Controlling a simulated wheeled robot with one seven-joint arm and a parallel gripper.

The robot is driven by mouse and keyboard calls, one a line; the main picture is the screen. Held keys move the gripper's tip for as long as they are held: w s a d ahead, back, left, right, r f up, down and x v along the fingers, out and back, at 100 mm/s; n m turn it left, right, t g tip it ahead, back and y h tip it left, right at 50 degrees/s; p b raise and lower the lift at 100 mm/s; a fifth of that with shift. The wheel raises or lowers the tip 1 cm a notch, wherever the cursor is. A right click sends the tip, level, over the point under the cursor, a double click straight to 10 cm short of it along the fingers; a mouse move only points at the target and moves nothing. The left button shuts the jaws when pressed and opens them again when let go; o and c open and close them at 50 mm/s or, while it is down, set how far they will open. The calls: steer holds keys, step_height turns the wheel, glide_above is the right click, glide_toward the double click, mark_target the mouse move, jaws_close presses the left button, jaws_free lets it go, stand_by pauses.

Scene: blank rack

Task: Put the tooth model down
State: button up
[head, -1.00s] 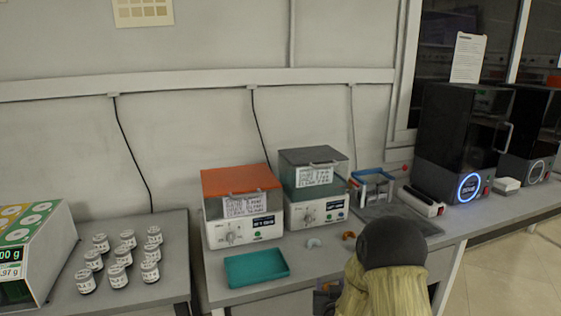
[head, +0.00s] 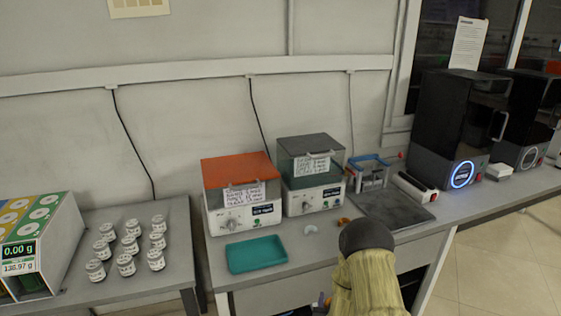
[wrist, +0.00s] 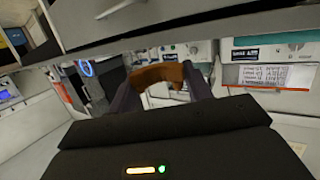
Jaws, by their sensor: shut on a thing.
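My gripper (wrist: 158,88) is shut on a brown-orange, arch-shaped tooth model (wrist: 158,74), which shows between the dark fingers in the wrist view. In the head view my own arm mostly hides the gripper and the held model.
A teal tray (head: 257,255) lies at the bench's front left. Behind it stand an orange-lidded machine (head: 238,195) and a grey-lidded one (head: 311,175). A dark mat (head: 392,210) lies to the right. Several jars (head: 130,244) stand on the left table.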

step_height(320, 180, up, 6)
steer(key=s+n+y+p, duration=0.1)
steer(key=s+y+p, duration=0.1)
steer(key=p, duration=0.7)
steer(key=shift+a+n+y, duration=0.15)
steer(key=shift+n+y, duration=0.15)
steer(key=shift+y, duration=0.1)
steer(key=shift+f, duration=0.15)
